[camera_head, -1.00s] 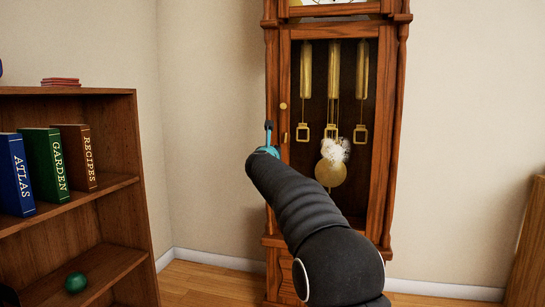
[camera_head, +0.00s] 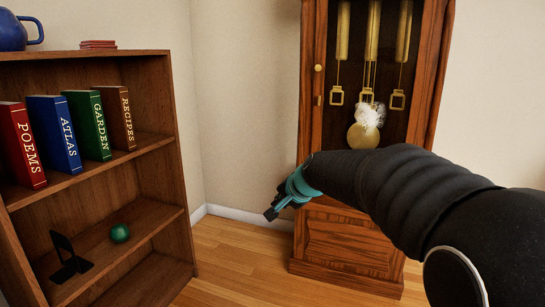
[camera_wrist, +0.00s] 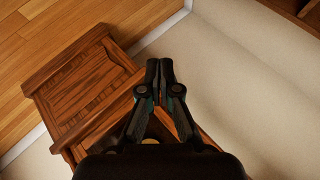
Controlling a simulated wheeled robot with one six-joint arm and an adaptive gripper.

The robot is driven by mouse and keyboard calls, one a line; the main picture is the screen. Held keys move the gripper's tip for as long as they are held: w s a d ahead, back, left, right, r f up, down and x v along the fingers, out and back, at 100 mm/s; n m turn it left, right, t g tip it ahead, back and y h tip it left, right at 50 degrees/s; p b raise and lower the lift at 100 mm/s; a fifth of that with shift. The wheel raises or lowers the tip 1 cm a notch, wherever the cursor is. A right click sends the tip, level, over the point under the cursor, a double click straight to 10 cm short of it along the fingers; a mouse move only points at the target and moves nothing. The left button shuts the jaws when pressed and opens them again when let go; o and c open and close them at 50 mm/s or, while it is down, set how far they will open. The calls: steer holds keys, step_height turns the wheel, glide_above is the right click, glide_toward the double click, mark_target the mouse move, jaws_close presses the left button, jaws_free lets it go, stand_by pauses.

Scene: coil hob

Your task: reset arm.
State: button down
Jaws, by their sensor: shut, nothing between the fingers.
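My gripper (camera_head: 277,207) is at the end of my dark arm, with teal parts at the wrist. In the head view it points down and left, in front of the lower left of the tall wooden clock (camera_head: 345,240). In the wrist view my gripper (camera_wrist: 159,66) has its two black fingers together, with nothing between them. The clock's wooden base (camera_wrist: 85,90) shows below and left of the fingers there. My arm hides part of the clock's middle in the head view.
A wooden bookshelf (camera_head: 160,115) stands at the left with a red POEMS book (camera_head: 22,145), a blue ATLAS (camera_head: 55,132), a green GARDEN book (camera_head: 88,125) and a brown RECIPES book (camera_head: 115,117). A green ball (camera_head: 120,233) and black bookend (camera_head: 68,258) lie below. Wooden floor (camera_head: 240,262) is clear between.

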steer(key=s+d+f+n+g+h+p, duration=0.15)
steer(key=s+d+n, duration=0.3)
steer(key=s, duration=0.95)
steer(key=s+d+f+n+g+h+p, duration=0.1)
steer(key=s+d+n+g+h+p, duration=0.15)
steer(key=s+d, duration=0.75)
steer(key=s+r+t+p, duration=0.1)
steer(key=s+r+p, duration=0.2)
steer(key=s, duration=0.9)
steer(key=shift+a+r+h, duration=0.3)
steer(key=shift+r, duration=0.65)
